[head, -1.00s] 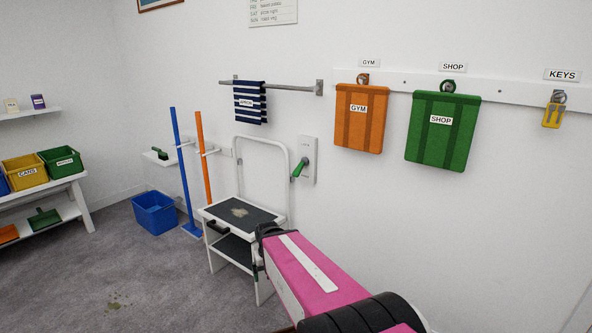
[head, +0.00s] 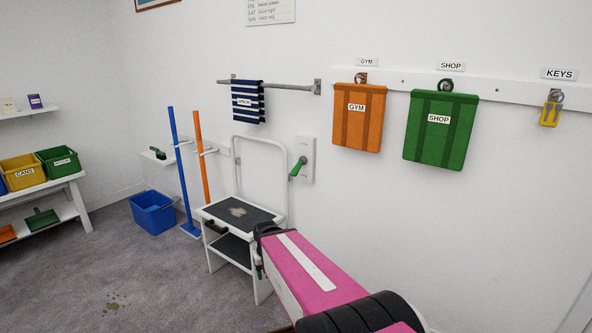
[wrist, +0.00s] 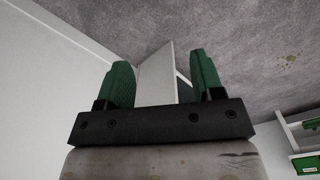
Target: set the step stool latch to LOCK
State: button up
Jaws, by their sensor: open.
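The white step stool (head: 266,284) with dark treads stands against the wall, left of my pink arm. A white plate (head: 306,148) with a green lever (head: 298,168) is on the wall just right of the stool's back frame; the lever slants down to the left. Its markings are too small to read, and I cannot tell whether it is the stool latch. My gripper (wrist: 160,60) shows two green fingers, apart, in the wrist view. A white panel (wrist: 155,78) appears between and beyond them; I cannot tell whether it touches them.
A blue bin (head: 153,213) and blue (head: 180,165) and orange (head: 201,165) poles stand left of the stool. A towel (head: 247,102), an orange bag (head: 358,118) and a green bag (head: 440,130) hang on the wall. The carpet (head: 110,270) at the front left is clear except for a stain.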

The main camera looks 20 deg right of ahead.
jog(key=w+d+r+n+t+h, duration=0.1)
jog(key=w+d+n+h, duration=0.4)
jog(key=w, duration=0.3)
jog(key=n+t+h, duration=0.9)
jog(key=n+h, duration=0.1)
jog(key=n, duration=1)
send_near(295, 170)
jog(key=x, duration=1)
jog(key=shift+w+d+f, duration=0.1)
grip_shut()
